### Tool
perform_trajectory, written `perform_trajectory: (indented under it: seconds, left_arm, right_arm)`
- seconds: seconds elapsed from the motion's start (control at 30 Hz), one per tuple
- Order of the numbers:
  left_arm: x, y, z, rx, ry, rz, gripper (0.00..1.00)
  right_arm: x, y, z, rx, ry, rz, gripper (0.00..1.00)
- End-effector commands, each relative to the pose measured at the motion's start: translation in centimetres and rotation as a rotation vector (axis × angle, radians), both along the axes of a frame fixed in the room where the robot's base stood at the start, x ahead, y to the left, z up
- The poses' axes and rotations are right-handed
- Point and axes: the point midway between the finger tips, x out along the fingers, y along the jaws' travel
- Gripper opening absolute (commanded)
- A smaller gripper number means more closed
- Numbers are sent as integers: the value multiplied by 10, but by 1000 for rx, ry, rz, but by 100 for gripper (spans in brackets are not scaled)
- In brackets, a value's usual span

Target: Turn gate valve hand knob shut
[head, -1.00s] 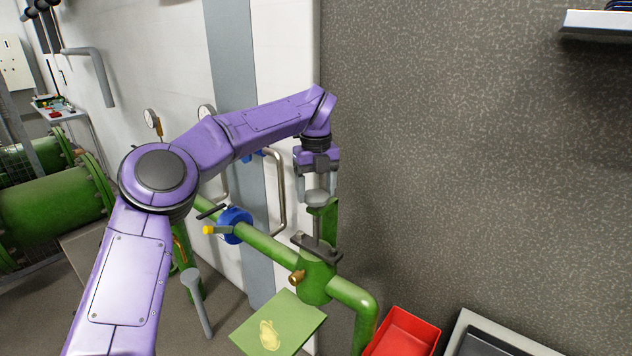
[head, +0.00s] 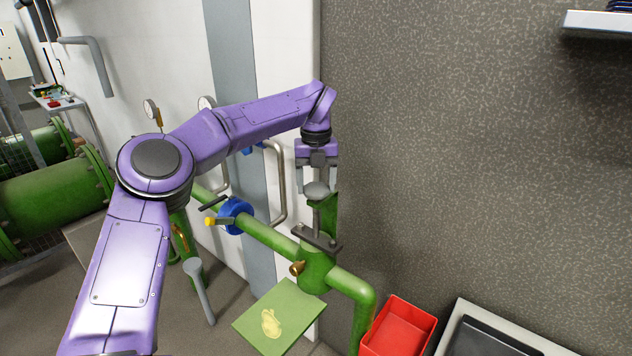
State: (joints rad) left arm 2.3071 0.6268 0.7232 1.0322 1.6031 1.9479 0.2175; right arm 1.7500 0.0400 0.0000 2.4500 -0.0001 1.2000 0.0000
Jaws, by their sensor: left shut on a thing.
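The gate valve is a green upright body (head: 315,268) on a green pipe, with a dark flange and a thin upright stem. A grey round hand knob (head: 317,190) tops the stem. My left gripper (head: 317,184) comes down from above, with a finger on each side of the knob, and is shut on it. The fingers hide part of the knob's rim. My right gripper is not in view.
A green upright plate (head: 330,213) stands close behind the stem. A blue valve (head: 236,215) with a yellow-tipped lever sits on the pipe to the left. A red bin (head: 400,328) and a grey tray (head: 490,340) lie lower right. The wall is close behind.

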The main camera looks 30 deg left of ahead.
Motion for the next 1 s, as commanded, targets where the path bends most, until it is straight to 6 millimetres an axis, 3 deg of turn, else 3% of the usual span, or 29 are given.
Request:
perform_trajectory:
  seconds: [0.03,0.1,0.43,0.57,0.8,1.0]
  left_arm:
    - [1,1,1,2,-4,-3,74]
    - [1,0,1,2,-4,-3,93]
    - [0,0,5,1,-2,0,93]
    - [1,0,28,2,-5,1,93]
    - [1,0,86,2,-5,1,93]
    - [1,1,106,2,-2,-1,93]
  right_arm:
    - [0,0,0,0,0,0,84]
    - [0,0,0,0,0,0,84]
    - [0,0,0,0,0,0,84]
    - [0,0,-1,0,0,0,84]
    - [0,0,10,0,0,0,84]
    - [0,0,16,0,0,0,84]
